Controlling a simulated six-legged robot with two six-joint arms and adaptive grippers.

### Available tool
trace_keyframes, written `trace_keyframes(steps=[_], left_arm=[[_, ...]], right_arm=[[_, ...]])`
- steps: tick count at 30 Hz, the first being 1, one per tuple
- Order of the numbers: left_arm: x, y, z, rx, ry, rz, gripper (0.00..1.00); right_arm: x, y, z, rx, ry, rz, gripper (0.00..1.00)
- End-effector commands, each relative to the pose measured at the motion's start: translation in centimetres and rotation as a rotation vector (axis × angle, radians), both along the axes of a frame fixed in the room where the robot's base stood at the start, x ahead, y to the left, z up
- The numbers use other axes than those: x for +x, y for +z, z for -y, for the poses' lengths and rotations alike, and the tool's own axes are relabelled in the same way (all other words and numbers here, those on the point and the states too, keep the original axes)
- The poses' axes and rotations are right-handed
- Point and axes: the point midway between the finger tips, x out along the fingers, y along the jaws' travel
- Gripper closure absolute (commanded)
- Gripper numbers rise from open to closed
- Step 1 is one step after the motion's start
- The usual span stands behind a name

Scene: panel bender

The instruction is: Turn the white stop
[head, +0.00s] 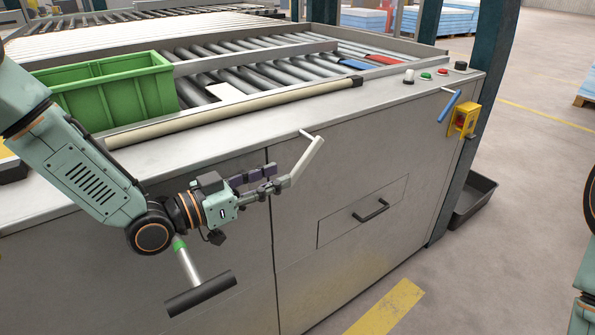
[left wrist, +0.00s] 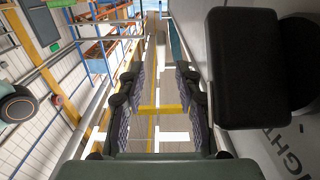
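The white stop (head: 307,158) is a pale bent lever on the grey front of the machine, below the worktop edge. Its arm slants down to the left from a short peg at the top. My left gripper (head: 276,180) comes in from the left, with its fingertips at the lower end of the stop in the head view. I cannot tell whether they touch it. In the left wrist view the two dark fingers (left wrist: 159,95) stand apart with a clear gap. My right gripper is out of view.
A blue lever (head: 449,105) and a yellow box with a red button (head: 463,120) are at the right corner. A drawer (head: 362,211) with a black handle is right of the stop. A green bin (head: 117,93) stands above.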

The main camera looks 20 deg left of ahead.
Motion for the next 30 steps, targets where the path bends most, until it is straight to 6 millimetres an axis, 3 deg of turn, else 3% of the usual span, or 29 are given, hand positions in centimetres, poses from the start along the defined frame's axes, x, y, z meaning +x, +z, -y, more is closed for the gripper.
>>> trace_keyframes(steps=[16,30], left_arm=[[4.3,-0.2,3.4,0.004,-0.002,0.002,0.66],[5.0,0.0,3.9,0.0,0.0,0.002,0.66]], right_arm=[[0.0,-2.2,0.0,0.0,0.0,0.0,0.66],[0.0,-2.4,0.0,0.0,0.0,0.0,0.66]])
